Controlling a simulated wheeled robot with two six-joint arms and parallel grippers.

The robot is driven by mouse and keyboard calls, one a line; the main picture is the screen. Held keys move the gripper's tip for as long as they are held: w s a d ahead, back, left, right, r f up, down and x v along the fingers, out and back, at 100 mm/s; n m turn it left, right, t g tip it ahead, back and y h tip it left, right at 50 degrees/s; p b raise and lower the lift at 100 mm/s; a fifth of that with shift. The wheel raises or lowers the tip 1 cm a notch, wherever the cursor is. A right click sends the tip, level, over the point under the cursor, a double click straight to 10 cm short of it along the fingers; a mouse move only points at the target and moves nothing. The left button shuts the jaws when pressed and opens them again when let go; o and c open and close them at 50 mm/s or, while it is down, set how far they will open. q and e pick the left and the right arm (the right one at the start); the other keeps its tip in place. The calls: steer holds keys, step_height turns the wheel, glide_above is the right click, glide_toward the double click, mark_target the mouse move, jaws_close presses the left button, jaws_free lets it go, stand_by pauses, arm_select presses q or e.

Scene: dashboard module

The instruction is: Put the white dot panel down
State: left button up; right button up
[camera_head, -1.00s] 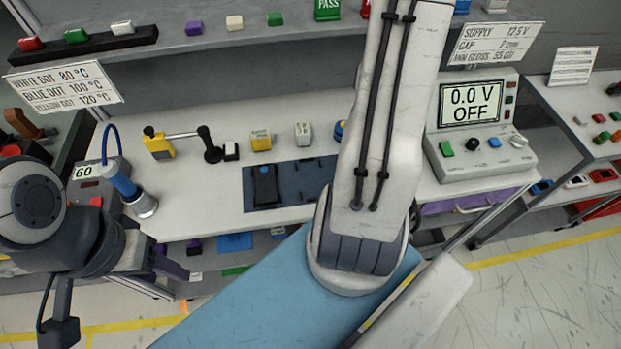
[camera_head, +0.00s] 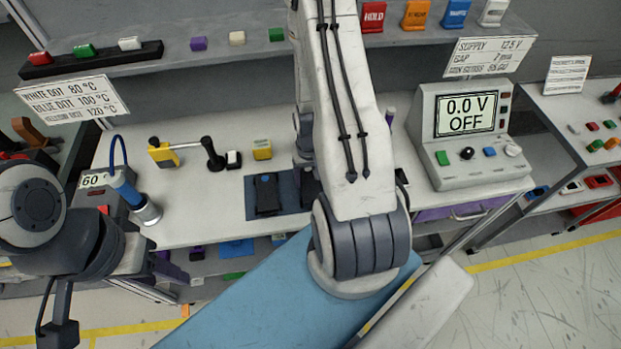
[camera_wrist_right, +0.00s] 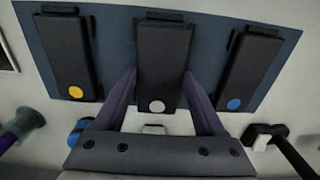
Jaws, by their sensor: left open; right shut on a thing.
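The white dot panel (camera_wrist_right: 163,60) is a dark slab with a white dot at one end. It is between the two purple fingers of my right gripper (camera_wrist_right: 160,76), in the middle of the blue-grey mat (camera_wrist_right: 115,25), at or very near its surface. In the head view the white dot panel (camera_head: 311,187) is partly hidden by my right arm. The yellow dot panel (camera_wrist_right: 68,55) and the blue dot panel (camera_wrist_right: 247,70) lie on either side in the wrist view. My left gripper (camera_head: 60,334) hangs at the lower left, away from the panels.
A blue-handled tool (camera_head: 126,190) stands left of the mat. A yellow block (camera_head: 262,149) and a black-and-yellow lever device (camera_head: 165,153) are behind it. The power supply (camera_head: 468,135) reading 0.0 V OFF stands to the right. A shelf (camera_head: 130,62) runs above.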

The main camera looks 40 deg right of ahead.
steer(key=shift+f+p, duration=0.35)
steer(key=shift+f, duration=0.4)
steer(key=shift+f+b, duration=0.2)
steer(key=shift+b, duration=0.1)
steer(key=o, duration=1.4)
steer(key=shift+r, duration=0.1)
step_height(320, 180, up, 9)
steer(key=shift+s+f+b, duration=0.1)
steer(key=shift+s+b, duration=0.05)
steer(key=shift+b, duration=0.9)
steer(key=shift+a+r, duration=0.1)
steer(key=shift+r, duration=0.7)
